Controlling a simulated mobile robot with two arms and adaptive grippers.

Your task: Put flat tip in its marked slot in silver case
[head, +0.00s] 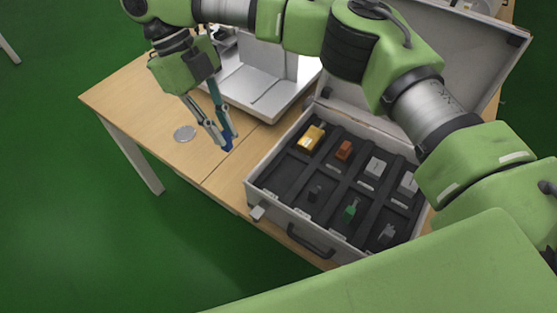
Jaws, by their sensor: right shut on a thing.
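My right gripper (226,141) hangs over the wooden table, left of the silver case (253,192). It is shut on a small blue piece (228,147), which looks like the flat tip, though the fingers hide part of it. The piece is close to the tabletop; I cannot tell if it touches. The case is open, with labelled dark slots. The front-left slot (279,173) looks empty. Other slots hold a yellow piece (309,138), an orange piece (343,150), a green piece (351,209) and several grey or dark ones. My left gripper is not in view.
A round metal disc (185,133) lies on the table (130,95) left of the gripper. A white-grey machine (262,85) stands behind it. The case lid (470,60) stands open at the back, partly hidden by my right arm.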

